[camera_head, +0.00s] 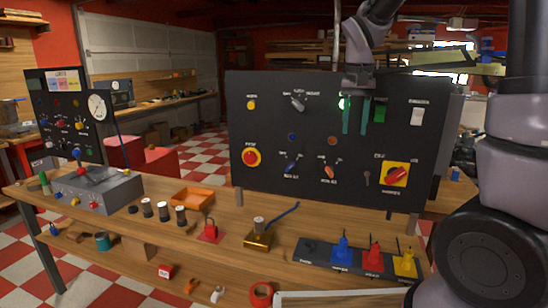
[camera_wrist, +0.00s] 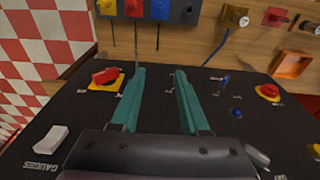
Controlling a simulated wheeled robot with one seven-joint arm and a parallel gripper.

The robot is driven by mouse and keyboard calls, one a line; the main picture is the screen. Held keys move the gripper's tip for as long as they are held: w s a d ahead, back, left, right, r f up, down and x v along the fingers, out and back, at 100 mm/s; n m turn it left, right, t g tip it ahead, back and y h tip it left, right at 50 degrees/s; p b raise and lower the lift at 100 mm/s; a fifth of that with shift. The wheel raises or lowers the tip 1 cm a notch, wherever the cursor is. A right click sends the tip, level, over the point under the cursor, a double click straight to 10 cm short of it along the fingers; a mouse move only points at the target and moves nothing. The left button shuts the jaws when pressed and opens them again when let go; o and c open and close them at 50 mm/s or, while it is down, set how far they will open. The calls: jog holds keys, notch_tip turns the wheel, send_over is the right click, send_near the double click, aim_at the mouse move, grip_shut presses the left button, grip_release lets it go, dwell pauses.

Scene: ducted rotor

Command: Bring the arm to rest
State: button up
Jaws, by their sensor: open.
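My gripper (camera_head: 355,122) hangs with its teal fingers pointing down in front of the upper right part of the black control panel (camera_head: 270,115). In the wrist view the gripper (camera_wrist: 160,78) is open, with only panel face and bench showing between its fingers. I cannot tell whether the fingers touch the panel. My arm comes down to it from the top of the head view.
The panel carries a red-yellow rotary switch (camera_head: 396,174), a red push button (camera_head: 251,157) and a white rocker (camera_head: 417,116). The wooden bench (camera_head: 150,240) holds a grey control box (camera_head: 98,190), an orange tray (camera_head: 192,198), a brass block (camera_head: 258,236) and coloured plugs (camera_head: 373,256).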

jog(key=s+d+r+t+y, duration=0.1)
jog(key=s+r+t, duration=0.2)
jog(key=s, duration=0.6)
jog(key=s+d+r+t+y, duration=0.1)
jog(key=s+d+r+t, duration=0.1)
jog(key=s+r, duration=0.3)
jog(key=s, duration=0.3)
jog(key=shift+s+r+t, duration=0.3)
jog(key=shift+s+t, duration=0.1)
dwell(0.7)
